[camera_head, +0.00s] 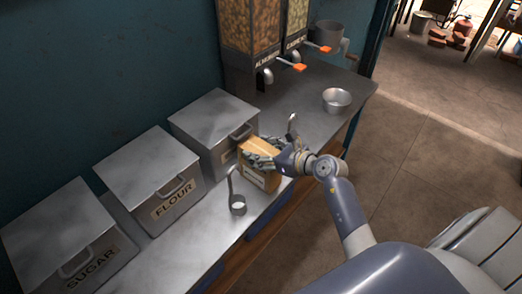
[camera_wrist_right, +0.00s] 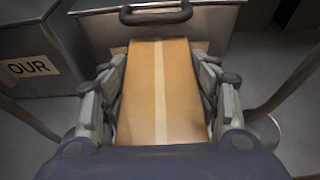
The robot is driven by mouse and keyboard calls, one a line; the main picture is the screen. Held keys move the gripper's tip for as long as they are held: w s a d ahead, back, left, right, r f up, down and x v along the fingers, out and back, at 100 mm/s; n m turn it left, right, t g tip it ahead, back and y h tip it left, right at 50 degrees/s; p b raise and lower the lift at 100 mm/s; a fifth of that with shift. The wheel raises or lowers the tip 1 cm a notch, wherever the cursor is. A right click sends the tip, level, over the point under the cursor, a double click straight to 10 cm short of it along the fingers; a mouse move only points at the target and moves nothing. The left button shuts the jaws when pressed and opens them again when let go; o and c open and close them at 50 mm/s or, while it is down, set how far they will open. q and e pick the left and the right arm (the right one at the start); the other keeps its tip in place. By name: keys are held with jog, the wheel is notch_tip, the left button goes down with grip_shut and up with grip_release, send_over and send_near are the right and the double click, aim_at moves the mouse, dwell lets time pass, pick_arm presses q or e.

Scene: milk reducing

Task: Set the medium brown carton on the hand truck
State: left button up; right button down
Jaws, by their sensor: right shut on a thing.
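A brown carton (camera_head: 258,166) with a pale tape strip stands at the front of the metal counter, before the rightmost metal bin. My right gripper (camera_head: 265,158) reaches it from the right and is shut on it. In the right wrist view the carton (camera_wrist_right: 160,90) fills the space between the two fingers of my right gripper (camera_wrist_right: 162,100), one along each side. I cannot tell whether the carton's underside touches the counter. My left gripper is not in view. No hand truck shows in these frames.
Metal bins, one marked flour (camera_head: 150,180) and one marked sugar (camera_head: 70,240), line the counter (camera_head: 190,250). A measuring scoop (camera_head: 237,203) is left of the carton. Dispensers (camera_head: 250,30) and a metal bowl (camera_head: 337,100) are farther back. The floor (camera_head: 410,150) at right is open.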

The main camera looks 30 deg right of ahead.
jog(key=c, duration=0.9)
grip_release()
jog(key=shift+f, duration=0.15)
jog(key=shift+c, duration=0.2)
jog(key=o, duration=0.4)
